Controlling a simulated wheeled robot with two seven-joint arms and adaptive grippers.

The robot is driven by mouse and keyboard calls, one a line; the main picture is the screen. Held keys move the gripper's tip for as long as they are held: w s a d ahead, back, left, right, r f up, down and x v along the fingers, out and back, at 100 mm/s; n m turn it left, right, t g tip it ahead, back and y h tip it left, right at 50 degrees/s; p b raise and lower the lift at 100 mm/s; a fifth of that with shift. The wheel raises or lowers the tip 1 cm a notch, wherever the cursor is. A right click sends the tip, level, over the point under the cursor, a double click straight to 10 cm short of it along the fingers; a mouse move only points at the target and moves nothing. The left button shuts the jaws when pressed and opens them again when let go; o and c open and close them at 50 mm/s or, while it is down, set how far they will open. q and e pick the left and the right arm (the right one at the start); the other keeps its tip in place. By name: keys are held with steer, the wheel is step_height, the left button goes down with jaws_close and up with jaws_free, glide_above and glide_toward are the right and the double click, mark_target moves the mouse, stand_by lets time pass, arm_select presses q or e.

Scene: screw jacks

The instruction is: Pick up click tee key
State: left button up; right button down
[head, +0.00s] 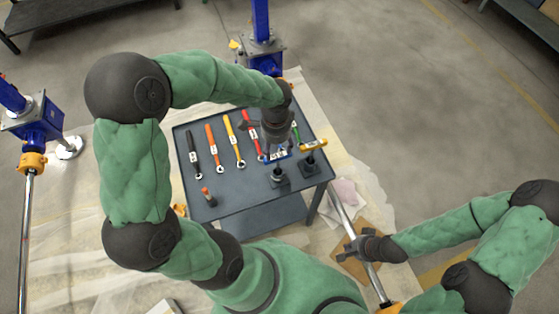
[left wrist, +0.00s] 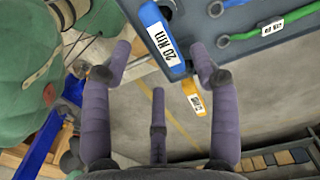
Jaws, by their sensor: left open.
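A blue T-handle bar (head: 284,154) labelled "20 Nm" stands on a dark holder at the table's front right. It shows large in the left wrist view (left wrist: 153,22). A yellow T-handle (head: 315,146) with a label stands in a holder to its right, and shows small in the left wrist view (left wrist: 193,96). The pictures do not settle which is the click tee key. My left gripper (head: 279,147) is open over the blue bar, its fingers either side of it, apparently not closed on it. My right gripper (head: 352,249) is empty-looking, right of the table; its fingers are too small to judge.
The grey table (head: 235,196) also carries a black wrench (head: 194,150), an orange wrench (head: 212,142), a yellow wrench (head: 233,135) and a red wrench (head: 252,135). A small orange-topped tool (head: 207,196) stands front left. Blue screw jacks (head: 262,45) stand around. The table's front middle is clear.

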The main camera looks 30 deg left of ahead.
mark_target(278, 157)
arm_select(q)
steer(key=shift+w+f, duration=0.1)
steer(key=shift+f, duration=0.75)
steer(key=shift+w+d+f+b, duration=0.15)
steer(key=shift+f+b, duration=0.4)
steer(key=shift+f, duration=0.8)
steer(key=shift+s+d+f+b, duration=0.1)
steer(key=shift+f+b, duration=0.45)
steer(key=shift+f, duration=0.75)
steer(key=shift+r, duration=0.1)
jaws_close()
